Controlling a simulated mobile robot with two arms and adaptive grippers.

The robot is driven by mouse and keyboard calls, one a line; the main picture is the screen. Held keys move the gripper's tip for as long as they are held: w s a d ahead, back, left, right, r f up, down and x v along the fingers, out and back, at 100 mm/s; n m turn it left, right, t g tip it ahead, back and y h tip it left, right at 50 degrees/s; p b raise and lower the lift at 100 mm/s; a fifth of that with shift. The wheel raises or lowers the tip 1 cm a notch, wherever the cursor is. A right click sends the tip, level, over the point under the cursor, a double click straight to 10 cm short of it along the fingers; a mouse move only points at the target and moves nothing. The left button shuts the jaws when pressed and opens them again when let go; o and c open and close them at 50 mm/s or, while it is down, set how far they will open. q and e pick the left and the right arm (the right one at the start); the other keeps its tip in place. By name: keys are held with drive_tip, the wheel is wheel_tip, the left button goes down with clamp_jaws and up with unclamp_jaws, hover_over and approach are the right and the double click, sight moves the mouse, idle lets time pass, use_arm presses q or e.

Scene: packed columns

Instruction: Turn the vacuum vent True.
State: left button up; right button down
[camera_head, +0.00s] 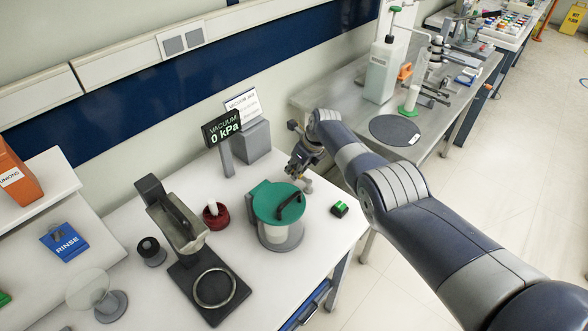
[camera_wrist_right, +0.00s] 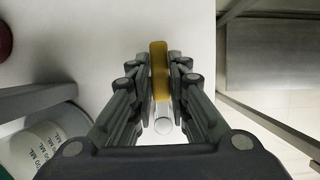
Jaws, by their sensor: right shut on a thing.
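The vacuum vent shows in the right wrist view as a yellow handle (camera_wrist_right: 159,62) with a clear round end below it. My right gripper (camera_wrist_right: 160,88) is shut on the yellow handle, with a finger on each side of it. In the head view my right gripper (camera_head: 297,168) is low over the white bench, just behind and right of the vacuum jar with the green lid (camera_head: 276,201). The gripper hides most of the vent there. The vacuum display (camera_head: 222,127) reads 0 kPa. My left gripper is out of view.
A grey box with a sign (camera_head: 254,138) stands behind the display. A small green-and-black block (camera_head: 340,209) sits near the bench's right edge. A dark red holder (camera_head: 216,214) and a black stand with a ring (camera_head: 213,288) are left of the jar. A metal table (camera_head: 330,92) is beyond.

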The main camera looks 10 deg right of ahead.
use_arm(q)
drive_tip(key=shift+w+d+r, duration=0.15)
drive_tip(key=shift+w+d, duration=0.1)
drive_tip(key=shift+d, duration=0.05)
use_arm(e)
drive_tip(key=shift+w+d+r+m, duration=0.1)
drive_tip(key=shift+w+m, duration=0.05)
drive_tip(key=shift+m, duration=0.15)
drive_tip(key=c, duration=1.5)
unclamp_jaws()
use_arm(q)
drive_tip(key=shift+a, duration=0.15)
use_arm(e)
drive_tip(key=shift+d+r, duration=0.1)
drive_tip(key=shift+r, duration=0.35)
drive_tip(key=shift+s+d+r, duration=0.25)
drive_tip(key=shift+s+r, duration=0.2)
drive_tip(key=shift+r, duration=0.25)
drive_tip(key=v, duration=0.9)
drive_tip(key=shift+s+r, duration=0.15)
drive_tip(key=shift+r, duration=0.05)
